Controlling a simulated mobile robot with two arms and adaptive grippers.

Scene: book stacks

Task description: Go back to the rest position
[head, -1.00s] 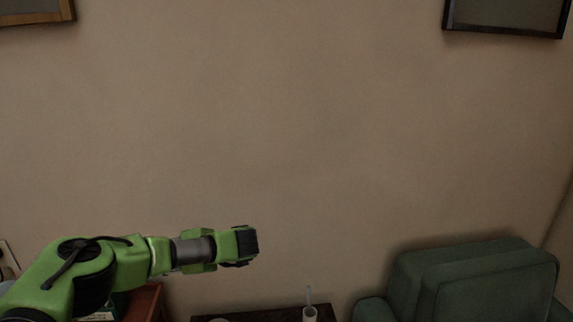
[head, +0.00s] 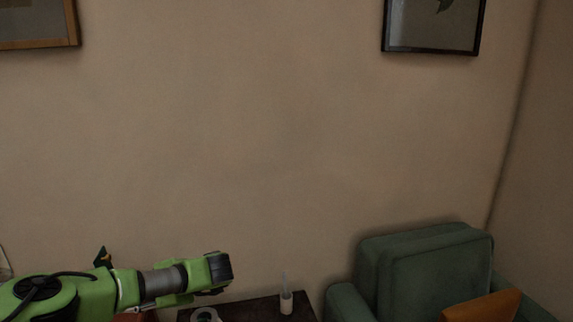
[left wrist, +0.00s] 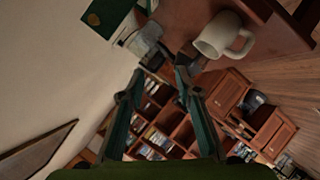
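My left arm (head: 150,282), green with a grey band, reaches in from the lower left of the head view, in front of the wall. In the left wrist view my left gripper (left wrist: 158,76) has its two fingers apart, with nothing between them. A white mug (left wrist: 222,36) stands beyond the fingertips on a reddish wooden surface (left wrist: 275,32), apart from the gripper. My right arm and gripper are not in view.
A green armchair (head: 435,270) with an orange cushion (head: 482,306) is at right. Two framed pictures hang above. A green book (left wrist: 106,14) and wooden shelves (left wrist: 175,125) show in the wrist view.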

